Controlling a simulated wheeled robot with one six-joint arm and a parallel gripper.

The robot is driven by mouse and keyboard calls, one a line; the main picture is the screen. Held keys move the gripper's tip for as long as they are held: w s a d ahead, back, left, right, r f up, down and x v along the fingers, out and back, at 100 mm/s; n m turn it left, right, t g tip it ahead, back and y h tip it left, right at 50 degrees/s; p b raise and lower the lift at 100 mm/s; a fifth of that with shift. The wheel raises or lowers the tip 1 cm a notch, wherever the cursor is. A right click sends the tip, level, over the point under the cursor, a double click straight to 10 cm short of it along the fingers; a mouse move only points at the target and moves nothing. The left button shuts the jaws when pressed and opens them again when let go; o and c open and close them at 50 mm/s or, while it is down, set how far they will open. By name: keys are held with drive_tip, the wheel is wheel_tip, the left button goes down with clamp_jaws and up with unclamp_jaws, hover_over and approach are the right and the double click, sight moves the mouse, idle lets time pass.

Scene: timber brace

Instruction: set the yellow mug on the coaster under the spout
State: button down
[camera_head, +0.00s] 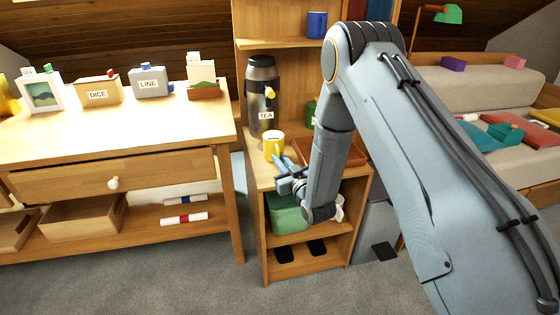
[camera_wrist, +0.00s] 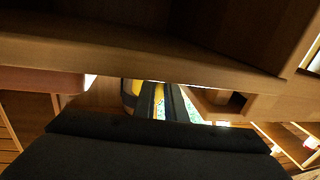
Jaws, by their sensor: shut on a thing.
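The yellow mug (camera_head: 273,146) is upright at the front of the shelf unit's counter, just below and in front of the spout of the dark tea dispenser (camera_head: 262,90) labelled TEA. My gripper (camera_head: 281,166) reaches up to the mug from the front and is shut on it. In the wrist view the mug's yellow side (camera_wrist: 131,90) shows between and beside the dark fingers (camera_wrist: 160,100). I cannot make out the coaster clearly; the mug and gripper cover that spot. I cannot tell whether the mug's base touches the surface.
A brown tray (camera_head: 303,150) lies right of the mug, partly behind my arm. A shelf with a blue mug (camera_head: 317,24) is above. A green bin (camera_head: 288,214) sits below the counter. A wooden desk (camera_head: 150,131) with labelled boxes stands to the left.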

drive_tip(key=c, duration=1.8)
unclamp_jaws()
drive_tip(key=v, duration=1.2)
